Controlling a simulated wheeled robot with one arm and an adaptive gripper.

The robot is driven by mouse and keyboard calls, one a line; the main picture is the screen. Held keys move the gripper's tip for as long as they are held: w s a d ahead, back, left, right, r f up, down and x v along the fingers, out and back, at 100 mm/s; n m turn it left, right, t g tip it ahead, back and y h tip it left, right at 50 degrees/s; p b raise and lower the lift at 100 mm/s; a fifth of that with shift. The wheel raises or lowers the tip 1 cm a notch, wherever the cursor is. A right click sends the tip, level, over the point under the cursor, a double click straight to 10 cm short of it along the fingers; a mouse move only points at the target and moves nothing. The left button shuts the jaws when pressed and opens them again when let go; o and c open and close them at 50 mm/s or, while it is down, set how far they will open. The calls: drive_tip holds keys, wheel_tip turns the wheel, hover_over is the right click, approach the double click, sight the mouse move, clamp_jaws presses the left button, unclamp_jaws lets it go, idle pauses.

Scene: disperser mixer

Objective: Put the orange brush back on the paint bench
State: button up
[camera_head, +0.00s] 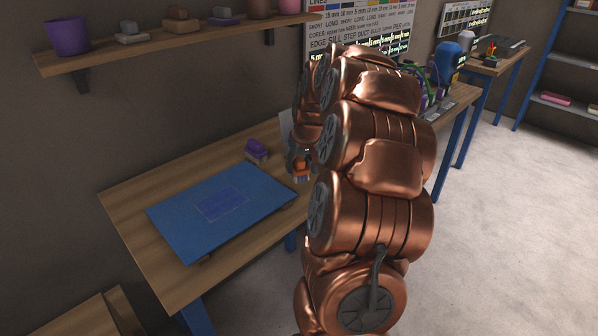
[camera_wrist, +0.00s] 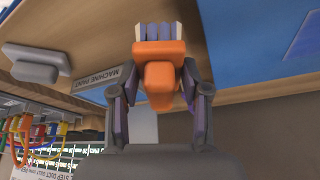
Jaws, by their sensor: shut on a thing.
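The orange brush (camera_wrist: 158,76) is between the two fingers of my gripper (camera_wrist: 160,92) in the wrist view. Its orange body lies in the grip and its pale and dark striped bristle end points away from the wrist. In the head view the orange brush (camera_head: 301,178) shows small beside my copper arm, at the right of the blue mat. The wooden paint bench (camera_head: 128,205) is beneath it. My gripper (camera_head: 300,163) is partly hidden by the arm there. I cannot tell whether the brush touches the bench.
A blue mat (camera_head: 185,225) with a marked rectangle covers much of the bench. A purple brush-like item (camera_head: 257,150) sits behind the mat. A grey block (camera_wrist: 33,64) and a "MACHINE PAINT" label (camera_wrist: 103,79) show in the wrist view. A wall shelf (camera_head: 150,45) hangs above.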

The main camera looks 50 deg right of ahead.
sight(299, 172)
drive_tip(key=shift+f+p, duration=0.4)
drive_tip(key=shift+f, duration=1.25)
drive_tip(key=shift+f, duration=0.2)
drive_tip(key=o, duration=1)
drive_tip(key=shift+r, duration=0.15)
drive_tip(key=b+v, duration=0.1)
drive_tip(key=v, duration=1.1)
drive_tip(key=shift+b, duration=0.4)
